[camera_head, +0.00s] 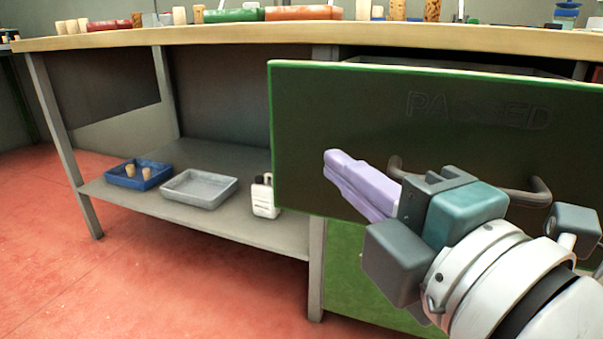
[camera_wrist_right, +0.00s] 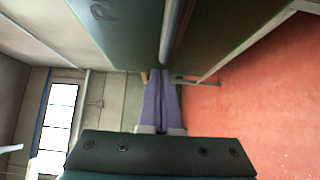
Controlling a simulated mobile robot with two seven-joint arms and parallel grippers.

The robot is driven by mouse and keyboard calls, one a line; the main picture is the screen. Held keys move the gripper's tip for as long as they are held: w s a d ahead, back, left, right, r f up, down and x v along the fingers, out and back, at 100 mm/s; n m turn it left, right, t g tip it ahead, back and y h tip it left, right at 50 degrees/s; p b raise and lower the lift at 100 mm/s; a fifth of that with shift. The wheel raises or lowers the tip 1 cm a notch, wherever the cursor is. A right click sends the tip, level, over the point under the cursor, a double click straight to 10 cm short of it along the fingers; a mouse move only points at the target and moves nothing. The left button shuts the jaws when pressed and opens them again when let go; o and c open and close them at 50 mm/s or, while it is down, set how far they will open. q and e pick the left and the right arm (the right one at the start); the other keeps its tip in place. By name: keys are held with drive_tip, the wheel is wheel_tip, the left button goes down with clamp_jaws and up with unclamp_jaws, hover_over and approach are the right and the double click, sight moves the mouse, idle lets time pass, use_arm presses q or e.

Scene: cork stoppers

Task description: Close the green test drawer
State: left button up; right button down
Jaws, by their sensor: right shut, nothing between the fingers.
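The green drawer (camera_head: 310,130) is pulled out from under the workbench. Its dark green front carries the raised word PASSED and a dark bar handle (camera_head: 540,192). My right gripper (camera_head: 334,160) is shut and empty, with its purple fingers in front of the drawer front. Its body hides the middle of the handle. In the right wrist view the shut fingers (camera_wrist_right: 161,72) point along the drawer front (camera_wrist_right: 120,30), beside the grey handle bar (camera_wrist_right: 176,30). I cannot tell whether they touch the front. My left gripper is not in view.
The wooden benchtop (camera_head: 200,40) holds corks and coloured trays. On the lower shelf (camera_head: 255,225) are a blue tray (camera_head: 118,180) with corks, a grey tray (camera_head: 200,200) and a white container (camera_head: 264,200). A bench leg (camera_head: 317,270) stands left of the drawer cabinet. The red floor (camera_head: 150,290) is clear.

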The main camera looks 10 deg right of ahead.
drive_tip(key=shift+w+d, duration=0.45)
drive_tip(key=shift+w, duration=0.25)
drive_tip(key=shift+d, duration=0.1)
